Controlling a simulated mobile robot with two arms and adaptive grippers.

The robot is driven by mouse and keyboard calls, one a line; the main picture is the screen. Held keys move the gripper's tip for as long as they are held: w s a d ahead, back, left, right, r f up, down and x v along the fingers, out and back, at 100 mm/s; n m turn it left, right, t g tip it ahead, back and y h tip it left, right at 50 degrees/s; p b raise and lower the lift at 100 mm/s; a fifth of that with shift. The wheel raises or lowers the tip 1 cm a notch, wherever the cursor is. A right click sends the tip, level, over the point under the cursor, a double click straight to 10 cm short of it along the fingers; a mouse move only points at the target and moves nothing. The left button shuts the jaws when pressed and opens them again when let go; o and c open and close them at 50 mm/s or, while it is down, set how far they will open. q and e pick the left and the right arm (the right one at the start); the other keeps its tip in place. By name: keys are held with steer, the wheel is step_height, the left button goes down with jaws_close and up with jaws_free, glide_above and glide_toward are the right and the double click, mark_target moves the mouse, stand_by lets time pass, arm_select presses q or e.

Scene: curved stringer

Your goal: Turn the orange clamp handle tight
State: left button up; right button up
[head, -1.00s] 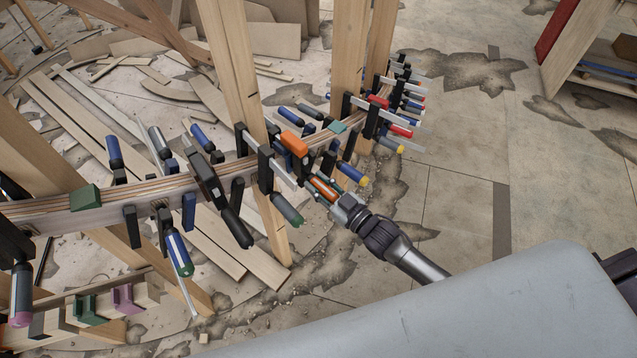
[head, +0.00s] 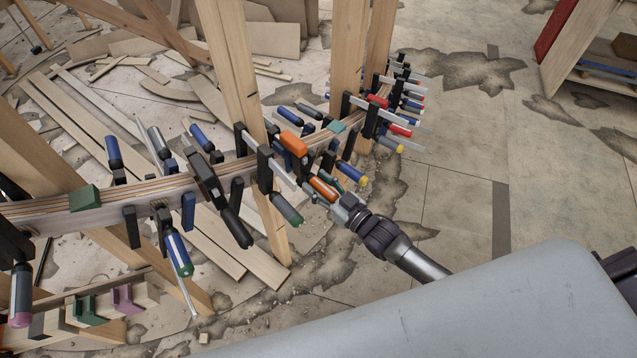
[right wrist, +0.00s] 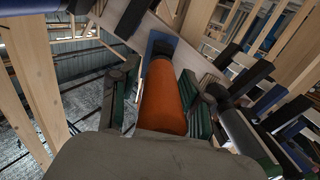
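The orange clamp handle (head: 324,188) sticks out from the near side of the curved laminated stringer, at the middle of the head view. My right gripper (head: 327,192) has its fingers on either side of this handle. In the right wrist view the orange handle (right wrist: 164,100) lies lengthwise between the two green-padded fingers. A thin gap shows beside the left finger, so the gripper looks open around the handle; contact on the right side is hard to tell. My left gripper is not in view.
Several other clamps line the stringer (head: 155,187), including a dark-handled one (head: 286,208) just left and a yellow-tipped one (head: 352,173) just right. Another orange part (head: 293,144) sits above. Wooden posts (head: 232,70) stand behind.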

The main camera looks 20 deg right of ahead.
steer(key=shift+s, duration=0.1)
steer(key=v, duration=1.2)
steer(key=shift+p+v, duration=0.6)
steer(key=shift+v, duration=1.8)
steer(key=shift+f, duration=0.15)
